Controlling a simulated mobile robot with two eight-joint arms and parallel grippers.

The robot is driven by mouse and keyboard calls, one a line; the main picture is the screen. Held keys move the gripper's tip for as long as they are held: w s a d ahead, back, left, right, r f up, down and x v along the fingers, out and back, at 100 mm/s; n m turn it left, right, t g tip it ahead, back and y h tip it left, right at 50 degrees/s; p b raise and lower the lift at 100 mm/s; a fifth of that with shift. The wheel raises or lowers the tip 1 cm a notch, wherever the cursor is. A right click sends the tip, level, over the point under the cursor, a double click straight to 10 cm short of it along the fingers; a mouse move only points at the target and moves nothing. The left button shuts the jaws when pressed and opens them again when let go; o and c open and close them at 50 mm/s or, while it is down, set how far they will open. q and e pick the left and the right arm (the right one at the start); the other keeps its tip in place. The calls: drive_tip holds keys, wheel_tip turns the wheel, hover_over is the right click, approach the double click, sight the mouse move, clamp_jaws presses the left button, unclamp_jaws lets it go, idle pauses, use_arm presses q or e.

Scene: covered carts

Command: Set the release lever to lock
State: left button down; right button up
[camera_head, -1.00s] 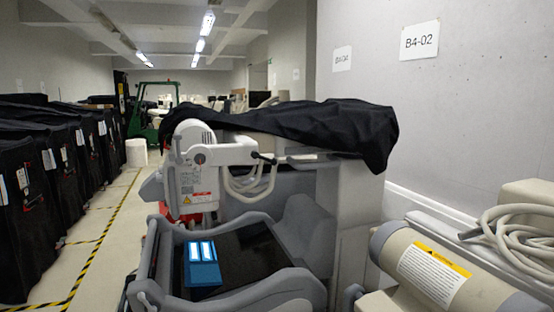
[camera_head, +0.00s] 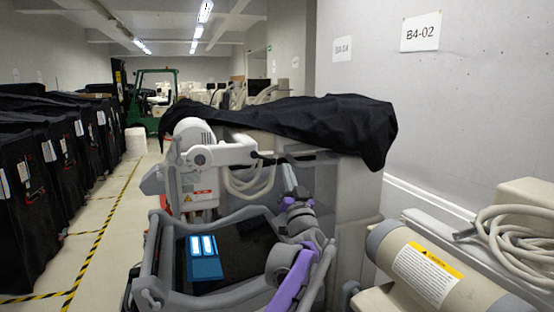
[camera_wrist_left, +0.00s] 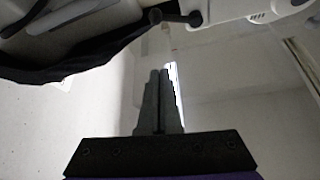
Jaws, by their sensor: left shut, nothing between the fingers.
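A grey and white machine (camera_head: 200,155) stands under a black cover. A short dark-ended lever (camera_head: 264,156) sticks out beside its white arm; I take it for the release lever. My left gripper (camera_head: 289,172) is raised just right of and slightly below the lever end, apart from it in the picture. In the left wrist view, its fingers (camera_wrist_left: 160,75) are shut together and empty. A dark round-ended bar (camera_wrist_left: 176,17) shows beyond the fingertips, with a gap between. Any lock marking is too small to read. My right gripper is not in view.
The black cover (camera_head: 290,122) hangs over the machine close above my left gripper. A blue box (camera_head: 204,267) lies in the machine's lower tray. A beige cylinder (camera_head: 425,265) and coiled hose (camera_head: 520,240) are at right. Covered carts line the left aisle.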

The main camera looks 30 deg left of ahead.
use_arm(q)
wheel_tip(320, 180, up, 5)
drive_tip(key=p, duration=0.3)
hover_over(276, 161)
drive_tip(key=s+d, duration=0.1)
drive_tip(key=d, duration=0.1)
drive_tip(key=f, duration=0.2)
drive_tip(key=a+f, duration=0.1)
drive_tip(key=f, duration=0.1)
drive_tip(key=shift+s+b, duration=0.1)
drive_tip(key=shift+b, duration=0.25)
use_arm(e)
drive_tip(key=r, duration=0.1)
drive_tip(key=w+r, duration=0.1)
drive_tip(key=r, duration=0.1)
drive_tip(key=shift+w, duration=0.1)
use_arm(q)
drive_tip(key=shift+d, duration=0.15)
drive_tip(key=shift+s+a+f+m+h, duration=0.1)
drive_tip(key=shift+a+f+m+h, duration=0.15)
drive_tip(key=shift+m+h, duration=0.25)
drive_tip(key=shift+d+m, duration=0.2)
drive_tip(key=shift+m, duration=0.1)
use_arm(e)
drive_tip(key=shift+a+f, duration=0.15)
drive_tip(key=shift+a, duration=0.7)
